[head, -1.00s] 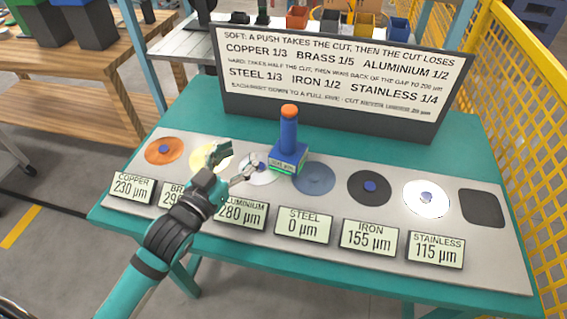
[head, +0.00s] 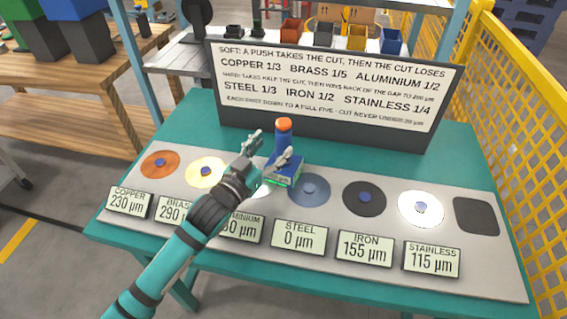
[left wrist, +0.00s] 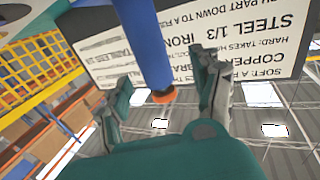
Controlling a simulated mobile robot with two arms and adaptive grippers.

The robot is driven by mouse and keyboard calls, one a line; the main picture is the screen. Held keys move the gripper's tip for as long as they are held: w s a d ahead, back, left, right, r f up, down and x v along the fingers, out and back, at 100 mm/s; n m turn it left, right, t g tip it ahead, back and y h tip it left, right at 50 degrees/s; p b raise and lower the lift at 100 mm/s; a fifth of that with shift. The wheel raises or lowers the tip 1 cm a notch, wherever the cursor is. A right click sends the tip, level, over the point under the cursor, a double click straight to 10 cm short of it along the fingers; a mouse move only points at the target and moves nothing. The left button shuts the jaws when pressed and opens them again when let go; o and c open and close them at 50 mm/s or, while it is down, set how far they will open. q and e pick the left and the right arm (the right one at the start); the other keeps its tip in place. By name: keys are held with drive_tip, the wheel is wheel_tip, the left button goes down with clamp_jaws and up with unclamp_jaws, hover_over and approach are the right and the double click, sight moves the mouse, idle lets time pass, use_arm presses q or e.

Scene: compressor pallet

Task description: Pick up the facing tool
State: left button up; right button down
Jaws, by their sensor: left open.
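The facing tool (head: 283,136) stands upright on the grey panel, with a blue post, an orange top and a blue base with a green label. It is between the aluminium and steel discs, its base near both. My left gripper (head: 269,147) is open at the post, one finger to its left and the other overlapping its lower front. In the left wrist view, the tool's blue post (left wrist: 148,45) and orange end show between the spread fingers (left wrist: 163,88). I cannot tell whether a finger touches it. My right gripper is out of view.
A lettered sign (head: 335,90) stands behind the tool. Copper (head: 160,164), brass (head: 207,171), steel (head: 309,189), iron (head: 364,198) and stainless (head: 421,208) discs line the panel (head: 470,262), with readout plates in front. My left arm partly covers the aluminium disc. A yellow fence (head: 520,130) is at right.

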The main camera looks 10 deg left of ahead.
sight(279, 140)
use_arm(q)
drive_tip(key=x, duration=0.4)
drive_tip(key=shift+s+d+r+p, duration=0.15)
drive_tip(key=shift+d+r+p, duration=0.05)
drive_tip(key=shift+d+p, duration=0.15)
drive_tip(key=shift+w+d+f, duration=0.1)
drive_tip(key=shift+w+d, duration=0.05)
drive_tip(key=shift+w, duration=0.25)
clamp_jaws()
drive_tip(key=shift+r, duration=0.3)
